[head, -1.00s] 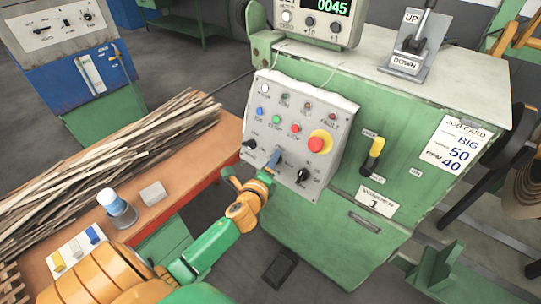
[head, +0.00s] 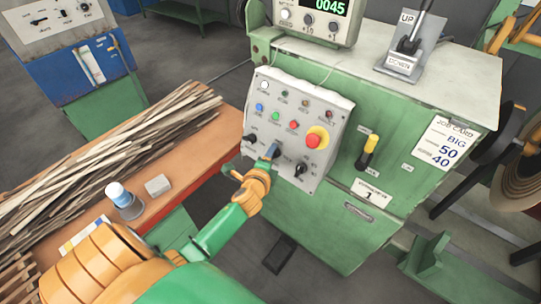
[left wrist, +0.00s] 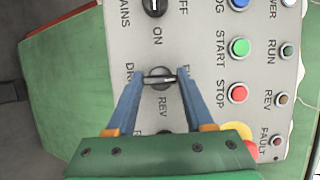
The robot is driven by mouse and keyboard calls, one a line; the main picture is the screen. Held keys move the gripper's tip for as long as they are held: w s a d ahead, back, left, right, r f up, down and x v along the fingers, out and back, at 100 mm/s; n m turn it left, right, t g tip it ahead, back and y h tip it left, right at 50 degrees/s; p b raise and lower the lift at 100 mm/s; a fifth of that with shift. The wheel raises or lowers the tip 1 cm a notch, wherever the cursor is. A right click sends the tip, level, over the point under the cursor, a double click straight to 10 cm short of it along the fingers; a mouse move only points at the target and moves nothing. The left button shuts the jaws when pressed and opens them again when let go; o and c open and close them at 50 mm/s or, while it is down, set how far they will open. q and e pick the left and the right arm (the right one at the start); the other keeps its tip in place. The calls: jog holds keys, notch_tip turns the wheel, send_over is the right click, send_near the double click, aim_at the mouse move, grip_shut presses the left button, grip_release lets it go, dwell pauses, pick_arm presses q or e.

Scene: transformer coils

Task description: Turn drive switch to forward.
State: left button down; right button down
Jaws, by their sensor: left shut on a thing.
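The drive switch (left wrist: 160,79) is a dark rotary knob on the grey control panel (head: 330,97). In the left wrist view its lever lies across the picture between my blue fingertips, with the lettering REV below it. The lettering to its left and right is partly covered by the fingers. My left gripper (left wrist: 160,82) is shut on the switch. In the head view, the left gripper (head: 270,153) reaches the lower middle of the panel and hides the switch there. My right gripper is not in view.
A dark MAINS knob (left wrist: 155,5) sits beside the switch, and another dark knob (head: 300,169) is on its other side. A red emergency button (head: 314,141) and several small push buttons are above. A yellow-topped lever (head: 370,146) stands right of the panel.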

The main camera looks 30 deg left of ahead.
pick_arm(q)
jog(key=shift+c, duration=1.4)
grip_release()
jog(key=v, duration=0.7)
